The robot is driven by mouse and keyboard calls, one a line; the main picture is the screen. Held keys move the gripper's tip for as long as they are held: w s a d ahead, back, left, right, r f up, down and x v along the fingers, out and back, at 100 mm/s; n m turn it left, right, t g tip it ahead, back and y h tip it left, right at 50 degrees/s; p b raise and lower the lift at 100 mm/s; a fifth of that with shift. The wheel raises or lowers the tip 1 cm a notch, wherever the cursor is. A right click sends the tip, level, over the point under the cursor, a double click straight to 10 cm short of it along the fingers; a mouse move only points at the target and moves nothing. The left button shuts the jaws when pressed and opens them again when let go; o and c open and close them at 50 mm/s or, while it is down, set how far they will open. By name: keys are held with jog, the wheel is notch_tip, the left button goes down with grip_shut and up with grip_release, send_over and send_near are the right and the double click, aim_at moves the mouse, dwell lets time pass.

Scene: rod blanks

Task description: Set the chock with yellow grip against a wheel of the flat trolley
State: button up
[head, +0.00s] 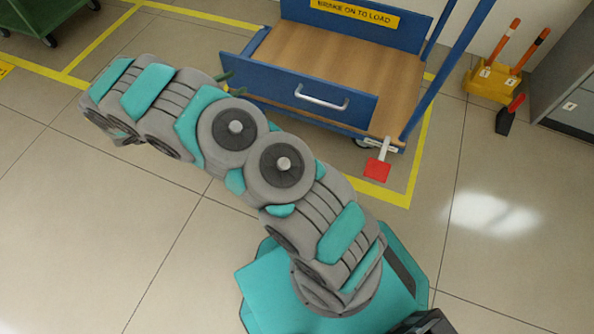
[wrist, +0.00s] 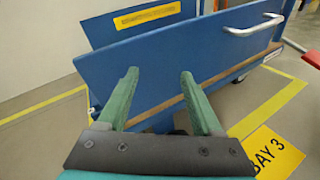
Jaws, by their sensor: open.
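The flat trolley (head: 340,65) is blue with a wooden deck; its side panel also fills the wrist view (wrist: 185,60). One trolley wheel (head: 362,143) shows under the near right corner, and it also shows in the wrist view (wrist: 240,77). My gripper (head: 229,82) is at the trolley's left end, partly hidden behind my arm. In the wrist view its green fingers (wrist: 159,75) are apart with nothing held between them, pointing at the blue panel. Something dark is low between the fingers, too hidden to name. I see no chock with a yellow grip.
A red pedal (head: 377,169) sticks out at the trolley's near right corner. A yellow holder (head: 493,88) with orange-handled items and a dark, red-topped piece (head: 509,116) stand right. A green cart (head: 40,18) is far left. A BAY 3 floor sign (wrist: 272,152) lies nearby. Front floor is clear.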

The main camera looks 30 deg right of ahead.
jog(key=s+d+r+m+g+y, duration=0.4)
jog(key=s+r, duration=0.3)
jog(key=s, duration=0.4)
jog(key=s+d+r+m+g+y, duration=0.35)
jog(key=s+r+m, duration=0.35)
jog(key=s, duration=0.4)
jog(key=s+a+r+m+t+y, duration=0.1)
jog(key=s+a+r+m+y, duration=0.1)
jog(key=s, duration=0.8)
jog(key=s+a+r+m+t+y, duration=0.2)
jog(key=s+a+m+y, duration=0.2)
jog(key=s+a, duration=0.5)
jog(key=shift+s+a+y, duration=0.25)
jog(key=shift+s+y, duration=0.9)
jog(key=shift+y, duration=0.2)
jog(key=shift+r, duration=0.2)
